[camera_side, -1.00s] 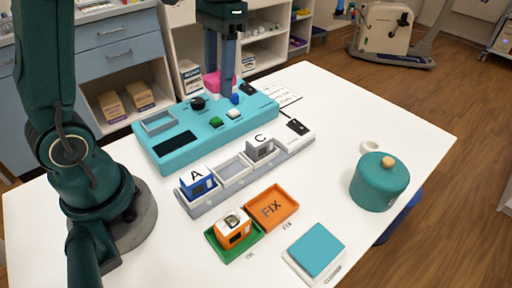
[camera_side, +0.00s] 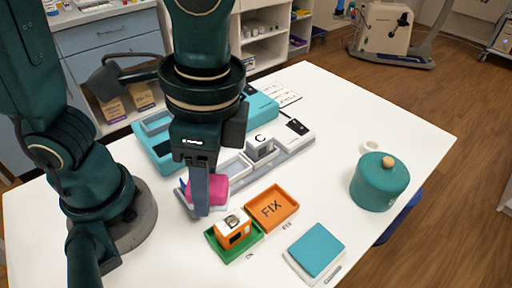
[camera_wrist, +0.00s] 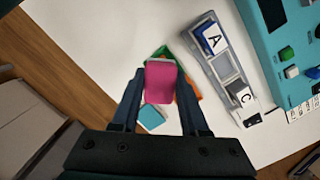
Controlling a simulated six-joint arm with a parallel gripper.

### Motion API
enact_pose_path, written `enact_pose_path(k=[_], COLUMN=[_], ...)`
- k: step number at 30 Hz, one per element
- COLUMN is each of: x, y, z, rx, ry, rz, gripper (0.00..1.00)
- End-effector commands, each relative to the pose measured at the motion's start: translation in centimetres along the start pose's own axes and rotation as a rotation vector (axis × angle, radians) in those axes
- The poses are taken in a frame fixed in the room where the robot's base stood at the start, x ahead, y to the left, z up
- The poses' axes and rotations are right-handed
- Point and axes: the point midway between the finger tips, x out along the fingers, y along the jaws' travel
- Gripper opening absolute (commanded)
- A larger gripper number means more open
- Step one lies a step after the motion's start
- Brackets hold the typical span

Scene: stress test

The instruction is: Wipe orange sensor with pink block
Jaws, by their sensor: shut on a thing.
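My gripper (camera_side: 208,190) is shut on the pink block (camera_side: 207,188), which is held above the table near the left end of the grey rack. In the wrist view the pink block (camera_wrist: 160,82) sits between the two fingers and hides part of the trays behind it. The orange sensor (camera_side: 234,230), marked B on its white top, sits in the green tray (camera_side: 216,250). It is in front of and to the right of my gripper, apart from the block. In the wrist view the block hides the sensor.
The orange FIX tray (camera_side: 290,222) is empty beside the green tray. The grey rack (camera_side: 292,150) holds sensor C (camera_side: 262,146); sensor A (camera_wrist: 213,40) shows in the wrist view. A teal pad (camera_side: 316,250) and a teal pot (camera_side: 379,184) stand at the right.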

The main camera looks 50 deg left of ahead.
Motion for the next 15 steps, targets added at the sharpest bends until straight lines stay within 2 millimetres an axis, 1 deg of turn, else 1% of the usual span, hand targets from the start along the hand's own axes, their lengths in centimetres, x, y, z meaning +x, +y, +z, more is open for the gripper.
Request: enact_pose_path(k=[3, 8, 15], x=[-0.1, 0.4, 2.3], y=[0.7, 0.8, 0.8], z=[0.1, 0.1, -0.1], rx=[0.037, 0.043, 0.041], ry=[0.005, 0.003, 0.0], rz=[-0.005, -0.006, -0.005], gripper=[0.0, 0.0, 0.0])
